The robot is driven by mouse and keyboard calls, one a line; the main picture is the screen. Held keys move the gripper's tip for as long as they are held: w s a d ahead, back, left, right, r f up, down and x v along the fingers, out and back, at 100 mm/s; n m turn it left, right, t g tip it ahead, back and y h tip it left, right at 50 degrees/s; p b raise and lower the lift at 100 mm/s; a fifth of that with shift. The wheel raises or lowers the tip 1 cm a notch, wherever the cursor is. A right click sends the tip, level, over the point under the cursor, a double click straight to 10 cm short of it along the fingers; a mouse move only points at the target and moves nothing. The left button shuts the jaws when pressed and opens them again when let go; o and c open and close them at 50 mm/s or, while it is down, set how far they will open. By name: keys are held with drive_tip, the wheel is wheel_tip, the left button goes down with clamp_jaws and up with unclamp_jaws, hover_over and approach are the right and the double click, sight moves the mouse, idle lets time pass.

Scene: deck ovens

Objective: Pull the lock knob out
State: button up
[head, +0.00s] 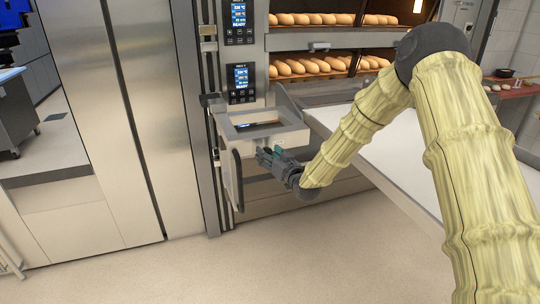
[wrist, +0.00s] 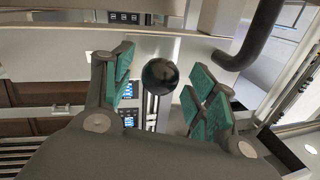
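The lock knob (wrist: 160,76) is a round black ball in the wrist view, between the two fingers of my gripper (wrist: 163,95). The green finger pads stand apart on its left and right, with a visible gap on each side. In the head view my gripper (head: 268,156) is at the front of a pale metal carriage (head: 290,139) by the deck oven. The knob is hidden or too small to make out there.
A black curved handle (wrist: 255,38) is right of the fingers in the wrist view. Oven decks with bread loaves (head: 316,66) stand behind. A long pale loading table (head: 400,150) extends right under my arm. The floor (head: 190,270) in front is clear.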

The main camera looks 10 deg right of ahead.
drive_tip(key=v, duration=1.2)
drive_tip(key=s+a+f+g+h, duration=0.1)
drive_tip(key=s+f+g, duration=0.2)
drive_tip(key=s+f, duration=0.5)
drive_tip(key=s+a+f+m+g+h, duration=0.1)
drive_tip(key=s+f+g, duration=0.3)
drive_tip(key=f, duration=0.6)
drive_tip(key=s+a+f+g+h, duration=0.1)
drive_tip(key=s+f, duration=0.7)
drive_tip(key=f, duration=0.2)
drive_tip(key=s+f+g+h, duration=0.1)
drive_tip(key=s+f+g, duration=0.2)
drive_tip(key=s, duration=0.7)
drive_tip(key=s+d+f+g, duration=0.1)
drive_tip(key=s+f+g, duration=0.2)
drive_tip(key=s, duration=0.8)
drive_tip(key=s+d+f+g+h, duration=0.1)
drive_tip(key=s+f+g, duration=0.2)
drive_tip(key=s, duration=0.7)
wheel_tip(320, 180, down, 2)
drive_tip(key=shift+s+f+m+h, duration=0.1)
drive_tip(key=shift+s+m+h, duration=0.1)
drive_tip(key=shift+m+h, duration=0.15)
